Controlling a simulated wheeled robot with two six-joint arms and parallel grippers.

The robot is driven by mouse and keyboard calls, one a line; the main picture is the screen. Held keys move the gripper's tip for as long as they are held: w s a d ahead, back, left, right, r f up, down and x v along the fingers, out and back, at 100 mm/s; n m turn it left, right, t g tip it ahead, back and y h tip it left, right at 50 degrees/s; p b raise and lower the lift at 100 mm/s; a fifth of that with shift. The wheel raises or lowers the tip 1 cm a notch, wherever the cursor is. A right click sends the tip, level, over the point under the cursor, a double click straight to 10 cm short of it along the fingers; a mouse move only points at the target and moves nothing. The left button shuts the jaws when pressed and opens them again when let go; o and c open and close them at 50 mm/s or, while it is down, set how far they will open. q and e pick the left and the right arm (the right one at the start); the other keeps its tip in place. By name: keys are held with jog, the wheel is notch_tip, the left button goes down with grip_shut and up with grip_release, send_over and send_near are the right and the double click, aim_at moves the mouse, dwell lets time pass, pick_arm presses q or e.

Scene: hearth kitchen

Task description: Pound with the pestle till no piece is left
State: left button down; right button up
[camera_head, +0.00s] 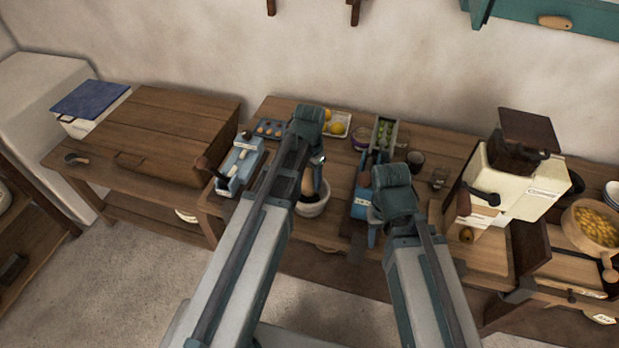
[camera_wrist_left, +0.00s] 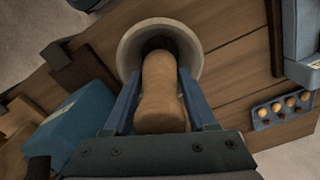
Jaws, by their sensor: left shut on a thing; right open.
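A pale mortar (camera_head: 313,209) stands on the wooden table, partly hidden behind my left arm. My left gripper (camera_head: 316,178) is above it, shut on the wooden pestle (camera_head: 308,184). In the left wrist view, the pestle (camera_wrist_left: 160,97) is between the two blue fingers of the gripper (camera_wrist_left: 160,85). Its far end is inside the round rim of the mortar (camera_wrist_left: 128,52). The inside of the mortar is dark, and I cannot tell whether pieces lie in it. My right gripper (camera_head: 373,232) is open, low over the table to the right of the mortar.
A blue tray of small round things (camera_head: 270,128) and a tray with yellow fruit (camera_head: 338,124) lie behind. A cream grinder (camera_head: 510,180) and a bowl of yellow pieces (camera_head: 597,226) stand right.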

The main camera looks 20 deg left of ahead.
pick_arm(q)
jog(key=shift+f, duration=0.2)
notch_tip(320, 180, down, 4)
jog(key=b, duration=0.4)
jog(key=shift+f+b, duration=0.2)
jog(key=shift+b, duration=0.15)
notch_tip(320, 180, up, 5)
jog(key=p, duration=0.5)
jog(key=shift+f, duration=0.1)
jog(key=shift+f, duration=0.15)
jog(key=shift+f+b, duration=2.1)
jog(key=shift+b, duration=0.25)
jog(key=shift+r, duration=0.1)
notch_tip(320, 180, up, 4)
jog(key=p, duration=0.4)
jog(key=shift+r, duration=0.1)
